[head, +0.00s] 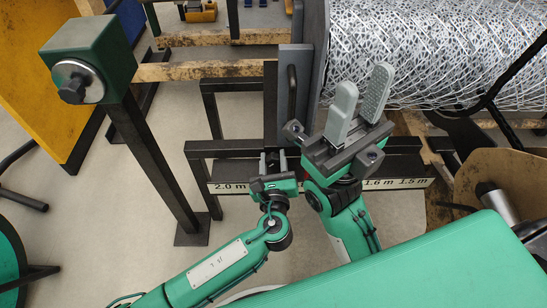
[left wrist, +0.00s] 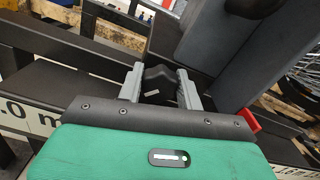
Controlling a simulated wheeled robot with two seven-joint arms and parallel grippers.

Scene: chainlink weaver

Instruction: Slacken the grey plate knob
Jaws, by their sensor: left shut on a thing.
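The grey plate (head: 284,120) stands upright at the middle of the head view, with a dark bar handle (head: 292,92) on its face. My left gripper (head: 270,162) is at the plate's lower end, just above the black rail. In the left wrist view, its two grey fingers (left wrist: 160,82) are closed on the sides of a black knob (left wrist: 158,74) below the plate (left wrist: 218,68). My right gripper (head: 360,100) is open and empty, fingers pointing up, right of the plate.
A black rail with a white length scale (head: 232,187) runs below the plate. A wire mesh roll (head: 440,55) lies at upper right. A green box on a dark post (head: 155,165) stands at left. Bare floor shows between post and rail.

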